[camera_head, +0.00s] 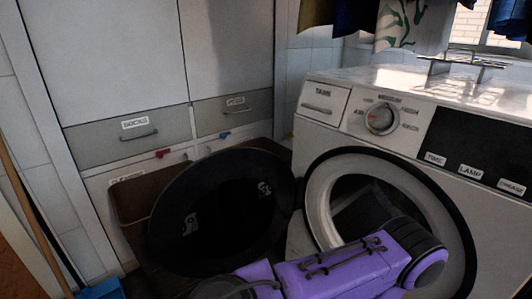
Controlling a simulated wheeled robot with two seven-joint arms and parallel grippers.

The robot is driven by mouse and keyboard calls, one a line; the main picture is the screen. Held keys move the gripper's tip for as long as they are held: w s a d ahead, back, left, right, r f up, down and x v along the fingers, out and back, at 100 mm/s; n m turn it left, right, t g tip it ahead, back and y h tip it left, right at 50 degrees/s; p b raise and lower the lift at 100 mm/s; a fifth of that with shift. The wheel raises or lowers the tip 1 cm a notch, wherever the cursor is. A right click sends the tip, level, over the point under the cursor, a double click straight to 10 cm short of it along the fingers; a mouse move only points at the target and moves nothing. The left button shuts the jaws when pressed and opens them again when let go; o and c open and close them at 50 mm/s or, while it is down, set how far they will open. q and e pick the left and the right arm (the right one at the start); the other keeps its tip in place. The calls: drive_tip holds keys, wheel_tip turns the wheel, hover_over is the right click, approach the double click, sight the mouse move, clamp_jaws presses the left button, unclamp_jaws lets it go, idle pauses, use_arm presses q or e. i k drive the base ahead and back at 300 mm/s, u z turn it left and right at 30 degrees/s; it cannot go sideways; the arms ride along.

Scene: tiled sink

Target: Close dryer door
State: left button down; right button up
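The white dryer (290,241) stands at the right, its front facing me at an angle. Its round dark door (215,205) is swung wide open to the left of the round opening (318,200). The door stands apart from the opening's pale ring, and the dark drum shows inside. A purple arm of mine crosses the bottom centre, in front of the lower opening and close to the door's lower edge in the picture. I cannot tell whether it touches the door. No gripper fingers show in this view.
A brown open bin (130,205) sits behind the door. Tall white cabinets with labelled grey drawers (130,137) stand at the back left. A metal rack (462,66) is on the dryer top, with clothes (400,22) hanging above. A broom handle (35,220) leans at the far left.

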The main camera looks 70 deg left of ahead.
sight(218, 205)
drive_tip(key=z, duration=0.2)
drive_tip(key=k, duration=1.2)
drive_tip(key=u, duration=1.7)
drive_tip(key=i, duration=0.5)
